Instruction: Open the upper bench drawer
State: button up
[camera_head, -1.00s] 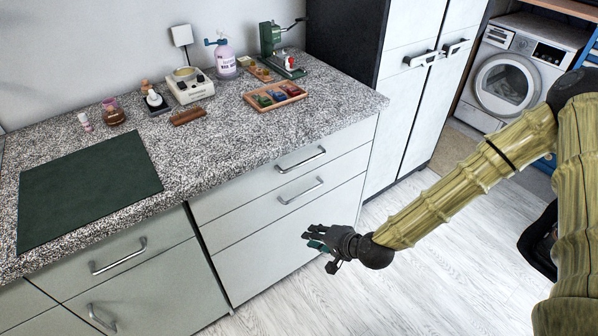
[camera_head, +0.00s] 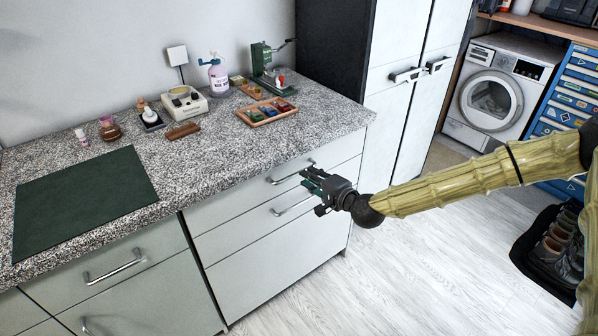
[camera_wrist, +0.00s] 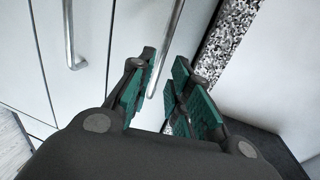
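The upper bench drawer (camera_head: 232,206) is the shallow pale front just under the speckled worktop, and it is shut. Its bar handle (camera_head: 286,176) runs along the front, with its right end close to my gripper (camera_head: 311,182). The lower drawer's handle (camera_head: 290,206) is below it, partly behind my gripper. In the wrist view my gripper (camera_wrist: 161,82) is open, with green finger pads apart. The upper handle (camera_wrist: 167,58) shows in the gap between the fingers; I cannot tell whether they touch it. The lower handle (camera_wrist: 72,35) is to the left.
The worktop (camera_head: 220,150) overhangs the drawers and its speckled edge (camera_wrist: 228,40) is right of my fingers. A tall cabinet (camera_head: 397,120) stands to the right. A tray with shoes (camera_head: 553,250) is on the floor at right; the floor between is clear.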

jog(key=shift+p+x, duration=0.35)
jog(key=shift+x, duration=2.45)
grip_shut()
